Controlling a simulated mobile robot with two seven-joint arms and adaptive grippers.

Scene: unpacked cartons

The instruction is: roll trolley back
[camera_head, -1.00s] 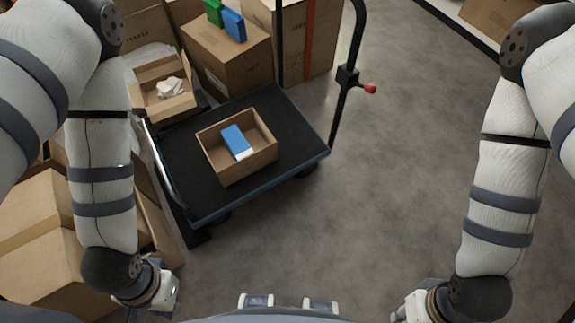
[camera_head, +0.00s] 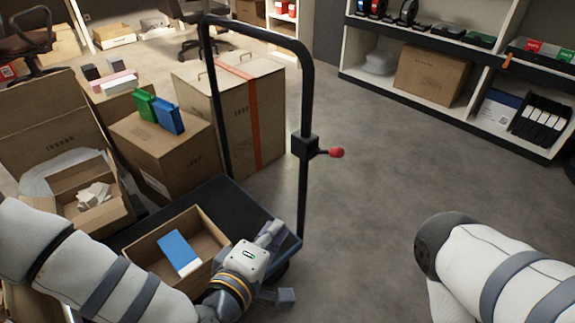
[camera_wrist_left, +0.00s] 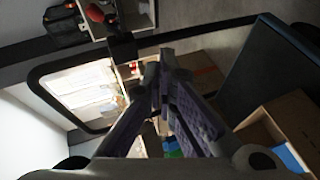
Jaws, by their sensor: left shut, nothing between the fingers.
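The trolley has a dark flat deck (camera_head: 232,196) and a tall black tube handle (camera_head: 306,95) with a red knob (camera_head: 337,152) on a side clamp. The handle's loop also shows in the left wrist view (camera_wrist_left: 37,88). An open carton (camera_head: 150,245) holding a blue and white box (camera_head: 180,252) sits on the deck. My left gripper (camera_head: 272,232) is beside that carton, over the deck's near right edge, below the knob and apart from the handle. Its fingers are together and empty in the left wrist view (camera_wrist_left: 163,75). My right gripper is out of view.
Cartons stand behind and left of the trolley, one with a green box (camera_head: 145,105) and a blue box (camera_head: 168,116) on top. A tall strapped carton (camera_head: 265,110) is behind the handle. Shelves (camera_head: 400,92) line the back right. The floor (camera_head: 380,210) right of the trolley is clear.

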